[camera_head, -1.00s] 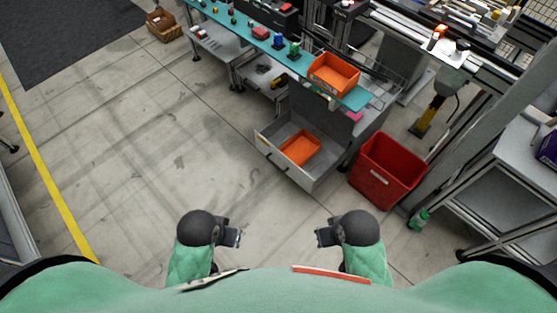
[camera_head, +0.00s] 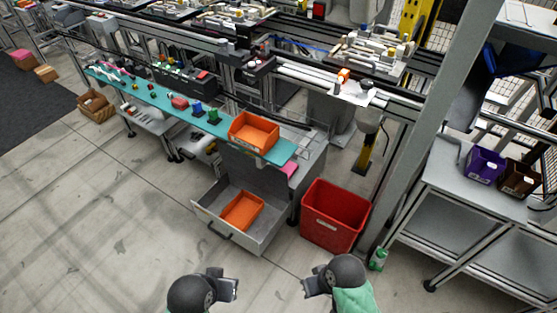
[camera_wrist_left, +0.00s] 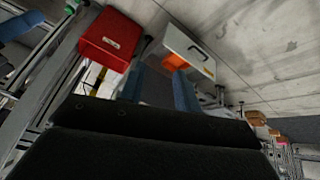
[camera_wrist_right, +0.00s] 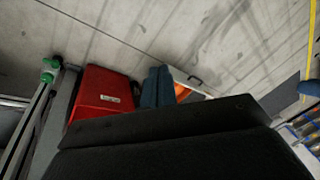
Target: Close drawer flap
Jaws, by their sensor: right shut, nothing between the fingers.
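The grey drawer (camera_head: 262,238) stands pulled out from the cabinet under the teal-topped bench. An orange bin (camera_head: 242,211) lies in it, and a dark handle (camera_head: 220,232) is on its front. The drawer front also shows in the left wrist view (camera_wrist_left: 178,42) and, partly hidden, in the right wrist view (camera_wrist_right: 196,82). My left gripper (camera_head: 237,288) is in front of and below the drawer, apart from it, with fingers spread and empty. My right gripper (camera_head: 305,287) is to the right, also apart from the drawer, shut and empty.
A red bin (camera_head: 335,216) stands on the floor right of the drawer. Another orange bin (camera_head: 254,132) sits on the teal bench top (camera_head: 215,128). A post and a grey shelf cart (camera_head: 430,210) stand at the right. The floor left of the drawer is clear.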

